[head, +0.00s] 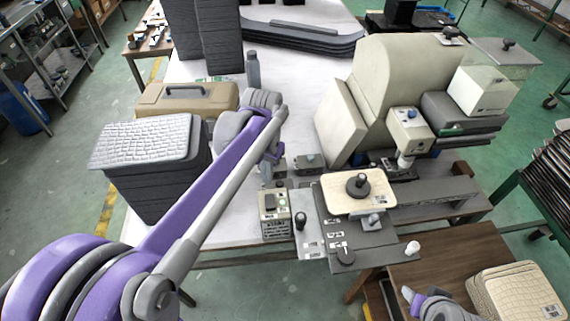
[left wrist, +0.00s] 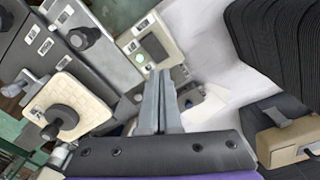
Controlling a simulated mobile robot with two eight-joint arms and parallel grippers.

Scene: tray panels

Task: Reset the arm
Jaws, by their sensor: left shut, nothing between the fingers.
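My left arm reaches in from the lower left of the head view, over the white table, and bends down at its far end. My left gripper (head: 268,178) hangs behind the small beige control box (head: 275,214). In the left wrist view my left gripper (left wrist: 160,76) has its two grey fingers side by side, shut and empty. The control box (left wrist: 152,46) with its dark screen is beyond the fingertips there. A grey and purple part of my right arm (head: 435,303) shows at the bottom right of the head view; its fingers are not clear.
A stack of dark panels with a pale textured top (head: 150,145) stands left, before a tan case (head: 186,98). A large beige machine (head: 385,85) stands right. A cream plate with a black knob (head: 358,202) sits on the grey fixture. Tall dark stacks (head: 220,35) stand behind.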

